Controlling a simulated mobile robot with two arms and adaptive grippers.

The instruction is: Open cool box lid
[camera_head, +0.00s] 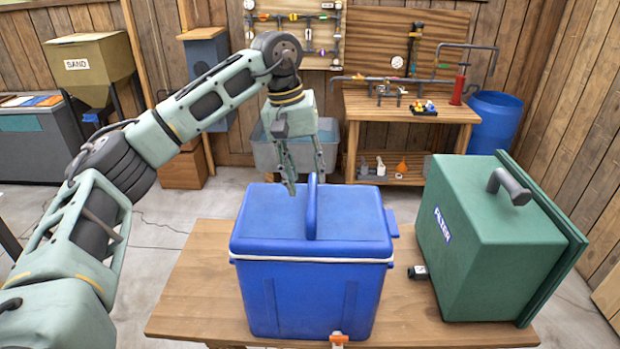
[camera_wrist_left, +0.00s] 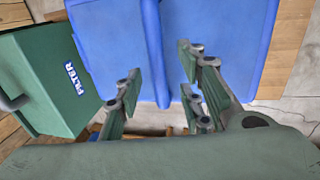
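The blue cool box (camera_head: 315,300) stands on the wooden table with its lid (camera_head: 265,215) shut. The lid's raised blue handle (camera_head: 311,215) stands up along the middle. My left gripper (camera_head: 306,182) points down over the far part of the lid, by the far end of the handle. My right gripper is not in view.
A green FILTER box (camera_head: 480,245) with a dark handle stands right of the cool box, close by. The wooden table (camera_head: 200,290) is bare on the left. A grey tub (camera_head: 265,150) and a workbench (camera_head: 410,110) stand behind.

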